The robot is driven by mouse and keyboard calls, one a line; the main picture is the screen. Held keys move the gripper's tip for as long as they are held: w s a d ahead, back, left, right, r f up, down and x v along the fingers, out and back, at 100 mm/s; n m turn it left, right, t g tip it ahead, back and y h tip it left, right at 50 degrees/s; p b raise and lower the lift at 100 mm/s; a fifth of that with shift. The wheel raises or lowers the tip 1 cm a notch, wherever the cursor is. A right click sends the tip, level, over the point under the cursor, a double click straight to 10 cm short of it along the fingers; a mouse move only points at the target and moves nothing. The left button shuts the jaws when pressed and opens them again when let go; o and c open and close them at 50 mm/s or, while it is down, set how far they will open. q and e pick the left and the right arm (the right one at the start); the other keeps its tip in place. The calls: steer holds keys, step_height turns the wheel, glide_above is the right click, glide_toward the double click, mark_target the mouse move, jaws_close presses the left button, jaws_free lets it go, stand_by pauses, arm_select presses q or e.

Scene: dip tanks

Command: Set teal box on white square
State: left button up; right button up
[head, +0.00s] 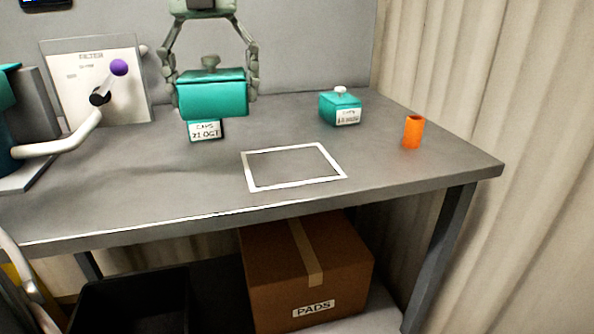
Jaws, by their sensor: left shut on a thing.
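A teal box (212,98) with a grey knob on top is between the fingers of my left gripper (212,84). The gripper comes down from above and is shut on the box, one finger on each side. A narrower teal piece with a white label (206,131) shows just under the box; I cannot tell whether it is part of the box. The white square (332,161) is an empty outline on the grey table, to the right of the held box and nearer to me. My right gripper is not in view.
A smaller labelled teal box (340,110) with a white knob and an orange cup (413,132) stand on the table (400,172) at the right. A filter panel (75,90) with a purple-knobbed lever (119,68) stands at the left. A cardboard carton (270,270) is below the table.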

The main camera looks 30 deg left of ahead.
arm_select(q)
steer(key=shift+s+d+n, duration=0.2)
steer(key=shift+n, duration=0.2)
steer(key=shift+d+f, duration=0.1)
steer(key=shift+d, duration=0.1)
steer(key=p, duration=0.1)
glide_above(291, 166)
steer(key=f, duration=0.6)
steer(key=shift+s+a+f, duration=0.2)
steer(key=shift+f, duration=0.05)
steer(key=shift+w+d+f, duration=0.1)
steer(key=shift+w+f, duration=0.05)
steer(key=shift+w, duration=0.05)
steer(key=shift+f, duration=0.15)
step_height(291, 166, down, 3)
steer(key=shift+f+p, duration=0.15)
steer(key=shift+p, duration=0.25)
steer(key=shift+f, duration=0.3)
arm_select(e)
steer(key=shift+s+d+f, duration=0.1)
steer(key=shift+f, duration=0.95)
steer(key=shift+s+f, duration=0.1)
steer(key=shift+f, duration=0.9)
